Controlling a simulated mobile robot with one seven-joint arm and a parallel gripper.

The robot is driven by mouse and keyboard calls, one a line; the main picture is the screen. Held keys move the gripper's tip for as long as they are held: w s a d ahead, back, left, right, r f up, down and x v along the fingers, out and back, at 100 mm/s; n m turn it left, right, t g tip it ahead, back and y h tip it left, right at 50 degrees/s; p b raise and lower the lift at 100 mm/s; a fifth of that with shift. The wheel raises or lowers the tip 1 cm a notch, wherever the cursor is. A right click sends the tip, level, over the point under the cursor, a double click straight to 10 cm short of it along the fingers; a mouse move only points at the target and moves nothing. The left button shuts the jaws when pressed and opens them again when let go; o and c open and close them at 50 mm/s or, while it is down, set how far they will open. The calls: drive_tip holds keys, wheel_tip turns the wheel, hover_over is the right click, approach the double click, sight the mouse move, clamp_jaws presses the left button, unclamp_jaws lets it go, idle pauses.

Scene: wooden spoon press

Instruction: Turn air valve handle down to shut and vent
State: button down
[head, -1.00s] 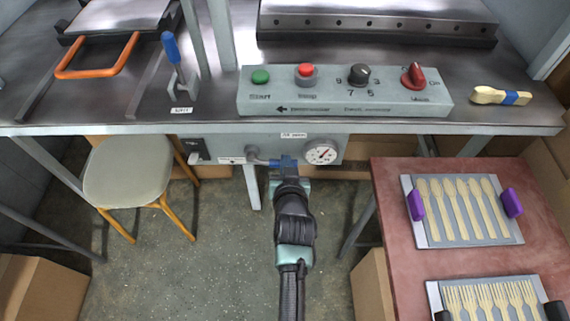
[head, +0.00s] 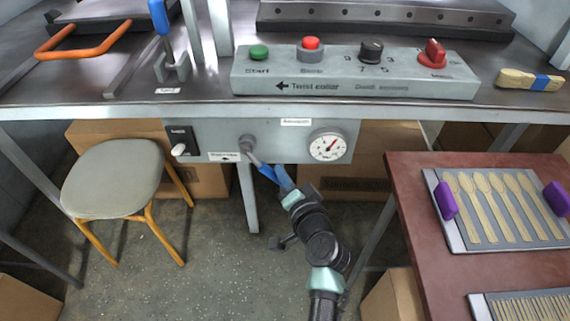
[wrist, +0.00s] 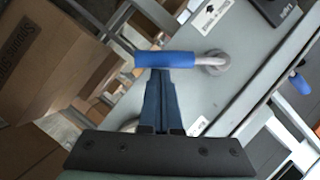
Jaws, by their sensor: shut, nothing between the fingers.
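The air valve lever has a blue grip (head: 264,171) and a grey stem. It hangs from a round grey pivot (head: 247,143) on the panel under the bench, tilted down to the right. In the wrist view the blue grip (wrist: 165,60) lies across the picture, its stem running right to the pivot (wrist: 215,63). My gripper (head: 282,172) is beside the grip's right side. In the wrist view my gripper's shut fingers (wrist: 159,78) meet the grip's edge and seem to touch it, with nothing between them. The fingertips are partly hidden by the grip.
A pressure gauge (head: 329,146) sits right of the valve and a black switch (head: 182,142) left of it. A stool (head: 114,180) stands at left. A red side table (head: 410,250) with a spoon tray stands at right. Cardboard boxes (head: 392,150) are behind.

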drive_tip(key=a+f+m+t+y+b, duration=0.2)
drive_tip(key=a+f+m+b, duration=0.2)
drive_tip(key=b, duration=0.5)
drive_tip(key=shift+a+m+b, duration=0.35)
drive_tip(key=shift+m, duration=0.75)
drive_tip(key=shift+r, duration=0.1)
